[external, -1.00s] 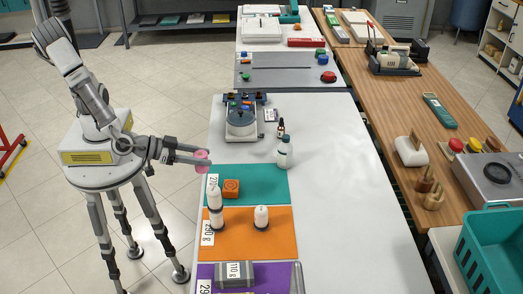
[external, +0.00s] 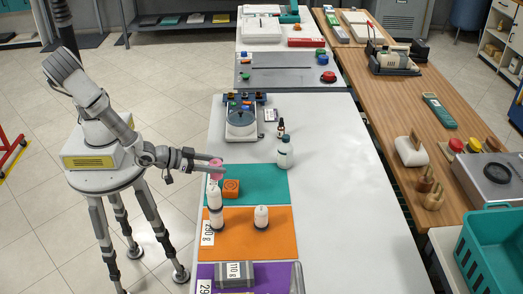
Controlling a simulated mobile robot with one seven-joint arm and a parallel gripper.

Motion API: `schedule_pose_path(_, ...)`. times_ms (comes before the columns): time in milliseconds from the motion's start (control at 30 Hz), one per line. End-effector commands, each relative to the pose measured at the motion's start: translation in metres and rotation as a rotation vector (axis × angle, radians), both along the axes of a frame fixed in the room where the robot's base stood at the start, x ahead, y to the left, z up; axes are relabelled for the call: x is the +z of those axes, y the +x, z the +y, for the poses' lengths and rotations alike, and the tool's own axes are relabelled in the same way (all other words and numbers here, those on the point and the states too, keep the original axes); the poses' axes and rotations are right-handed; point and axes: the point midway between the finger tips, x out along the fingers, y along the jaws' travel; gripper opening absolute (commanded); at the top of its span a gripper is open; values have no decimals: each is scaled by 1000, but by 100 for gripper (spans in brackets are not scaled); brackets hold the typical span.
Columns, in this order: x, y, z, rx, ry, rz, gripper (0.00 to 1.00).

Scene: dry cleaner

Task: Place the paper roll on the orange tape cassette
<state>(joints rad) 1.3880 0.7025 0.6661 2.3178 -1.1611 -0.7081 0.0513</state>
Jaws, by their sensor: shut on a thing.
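My gripper (external: 217,167) is shut on a pink roll (external: 216,172), which looks like the paper roll. It holds the roll in the air near the left edge of the table, over the back left part of the teal mat (external: 265,175). The orange tape cassette (external: 231,188) lies on the teal mat, a little to the right of and nearer the camera than the roll. The roll and the cassette appear apart. The exact height of the roll above the mat cannot be told.
White cylinders (external: 214,193) stand close to the cassette's left. Another white cylinder (external: 261,217) stands on the orange mat (external: 280,235). The table's right side (external: 340,200) is clear.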

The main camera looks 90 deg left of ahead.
Motion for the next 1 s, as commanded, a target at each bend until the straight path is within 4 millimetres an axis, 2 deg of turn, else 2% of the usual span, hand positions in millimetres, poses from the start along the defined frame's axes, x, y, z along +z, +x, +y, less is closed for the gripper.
schedule_pose_path(33, -12, 9, 10, 6, 3, 1, 0)
schedule_pose_path(100, -19, 20, 19, 6, 2, -2, 0)
schedule_pose_path(300, -32, 39, 35, 2, 0, -1, 0)
schedule_pose_path(467, -38, 42, 36, 0, 1, 0, 0)
schedule_pose_path(733, -72, 41, 36, 0, 1, 0, 0)
schedule_pose_path(1000, -73, 41, 36, -1, -1, -1, 0)
